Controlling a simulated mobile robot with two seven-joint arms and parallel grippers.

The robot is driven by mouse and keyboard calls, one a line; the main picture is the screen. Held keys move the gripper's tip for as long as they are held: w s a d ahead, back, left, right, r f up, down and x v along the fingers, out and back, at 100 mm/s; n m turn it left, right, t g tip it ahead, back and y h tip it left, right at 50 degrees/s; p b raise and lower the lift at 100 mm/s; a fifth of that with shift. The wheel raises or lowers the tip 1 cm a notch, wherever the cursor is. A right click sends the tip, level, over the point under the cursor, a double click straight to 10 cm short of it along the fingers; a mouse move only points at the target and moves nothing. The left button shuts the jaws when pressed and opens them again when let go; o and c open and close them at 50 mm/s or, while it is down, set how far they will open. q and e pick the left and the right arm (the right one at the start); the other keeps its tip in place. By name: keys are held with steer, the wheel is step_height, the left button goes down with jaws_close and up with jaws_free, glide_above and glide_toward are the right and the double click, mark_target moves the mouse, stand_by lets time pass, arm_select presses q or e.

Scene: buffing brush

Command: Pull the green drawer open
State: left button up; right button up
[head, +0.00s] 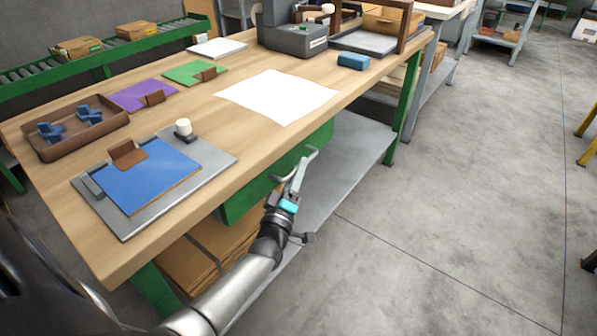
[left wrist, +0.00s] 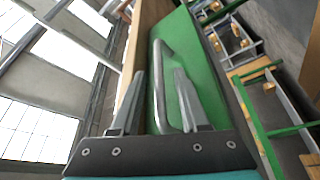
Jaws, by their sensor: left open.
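The green drawer (head: 240,202) is under the wooden tabletop, with its front close below the table edge; it looks shut. Its grey bar handle (head: 312,153) sticks out from the front. My left gripper (head: 300,172) is at the handle and partly covers it. In the left wrist view, the green drawer front (left wrist: 205,70) fills the middle. The handle (left wrist: 157,75) runs between the two spread fingers of my left gripper (left wrist: 160,100), which is open around it. I cannot tell whether a finger touches the bar. My right gripper is not in view.
On the table (head: 190,130) are a grey board with a blue plate (head: 150,180), a brown tray (head: 75,140), a white sheet (head: 276,96) and a blue block (head: 353,61). A grey lower shelf (head: 350,165) lies below the drawer. The floor at right is clear.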

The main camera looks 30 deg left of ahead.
arm_select(q)
steer(key=shift+w+a+r, duration=0.15)
steer(key=shift+w, duration=0.4)
steer(key=shift+c, duration=0.4)
jaws_close()
stand_by(0.7)
